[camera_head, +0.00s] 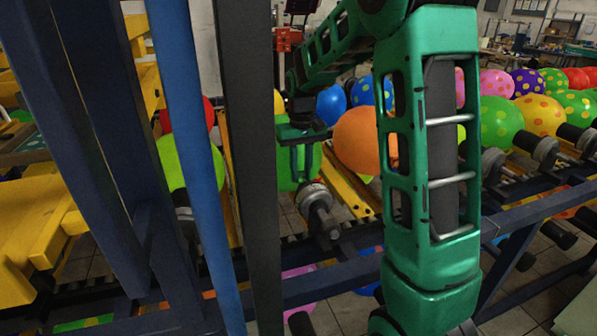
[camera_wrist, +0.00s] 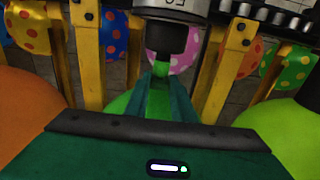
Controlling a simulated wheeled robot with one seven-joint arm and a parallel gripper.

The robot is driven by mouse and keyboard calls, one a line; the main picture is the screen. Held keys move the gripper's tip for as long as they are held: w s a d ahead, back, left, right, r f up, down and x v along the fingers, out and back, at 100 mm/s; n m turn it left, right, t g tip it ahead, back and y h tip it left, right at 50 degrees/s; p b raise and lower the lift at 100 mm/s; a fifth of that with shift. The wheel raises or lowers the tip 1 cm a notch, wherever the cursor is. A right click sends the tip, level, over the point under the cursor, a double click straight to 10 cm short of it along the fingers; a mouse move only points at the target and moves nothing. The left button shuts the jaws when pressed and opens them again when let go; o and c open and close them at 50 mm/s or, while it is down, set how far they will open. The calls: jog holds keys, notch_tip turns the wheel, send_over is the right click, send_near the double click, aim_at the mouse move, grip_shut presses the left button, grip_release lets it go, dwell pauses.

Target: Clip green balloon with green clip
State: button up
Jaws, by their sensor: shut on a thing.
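In the wrist view my dark green fingers (camera_wrist: 157,100) are shut on a narrow bright green piece (camera_wrist: 159,82), which looks like the green clip. It lies in line with the black nozzle (camera_wrist: 167,38). I cannot tell clip from balloon neck surely, nor whether it is fastened; the fingers hide much.
An orange balloon (camera_head: 357,140) and a yellow-green balloon (camera_head: 190,162) flank the green one closely. Yellow posts (camera_wrist: 87,55) stand near the fingers. Blue and dark frame posts (camera_head: 188,120) cover the left of the head view. Dotted balloons (camera_head: 500,122) fill the right.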

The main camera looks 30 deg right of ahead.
jog(key=shift+f, duration=0.4)
dwell(1.0)
jog(key=o, duration=0.9)
jog(key=shift+r, duration=0.1)
jog(key=shift+r, duration=4.45)
jog(key=s+f+m, duration=0.1)
jog(key=s+f, duration=0.1)
jog(key=s, duration=0.9)
jog(key=s+d+f+m, duration=0.1)
jog(key=s+f, duration=0.1)
jog(key=s, duration=0.9)
jog(key=s+d+f+m, duration=0.1)
jog(key=s+f+m, duration=0.1)
jog(key=s, duration=1)
jog(key=shift+s, duration=0.1)
